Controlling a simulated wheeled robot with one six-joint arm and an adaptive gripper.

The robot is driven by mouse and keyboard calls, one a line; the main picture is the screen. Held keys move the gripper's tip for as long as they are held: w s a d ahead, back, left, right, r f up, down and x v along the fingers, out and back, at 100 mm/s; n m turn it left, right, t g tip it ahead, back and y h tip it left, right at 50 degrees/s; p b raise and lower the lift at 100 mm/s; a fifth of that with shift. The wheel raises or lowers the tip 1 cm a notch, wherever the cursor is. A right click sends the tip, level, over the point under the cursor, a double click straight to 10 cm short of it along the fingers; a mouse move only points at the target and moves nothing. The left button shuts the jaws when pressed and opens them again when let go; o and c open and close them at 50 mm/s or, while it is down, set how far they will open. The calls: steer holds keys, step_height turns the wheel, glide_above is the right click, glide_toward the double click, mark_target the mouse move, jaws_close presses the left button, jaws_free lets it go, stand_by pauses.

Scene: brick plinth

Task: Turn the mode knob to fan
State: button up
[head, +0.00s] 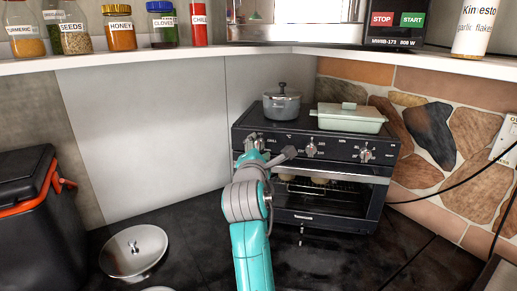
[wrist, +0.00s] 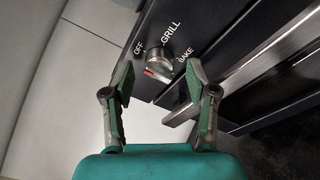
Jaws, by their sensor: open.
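The mode knob (wrist: 160,65) is a silver knob with a red mark on its lower left side in the wrist view. OFF, GRILL and BAKE are printed around it; no fan label shows there. My gripper (wrist: 161,76) is open, with one fingertip on each side of the knob and nothing held. I cannot tell whether either tip touches it. In the head view my gripper (head: 268,155) is at the left end of the front panel of the black oven (head: 285,150), and the left knob is partly hidden behind it.
A middle knob (head: 311,150) and a right knob (head: 365,155) stick out of the panel. A grey pot (head: 282,106) and a pale green dish (head: 348,120) stand on top. A metal lid (head: 134,250) lies at left. A shelf (head: 150,59) runs above.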

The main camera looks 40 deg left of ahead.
steer(key=shift+w+a, duration=0.1)
steer(key=shift+w, duration=0.15)
jaws_close()
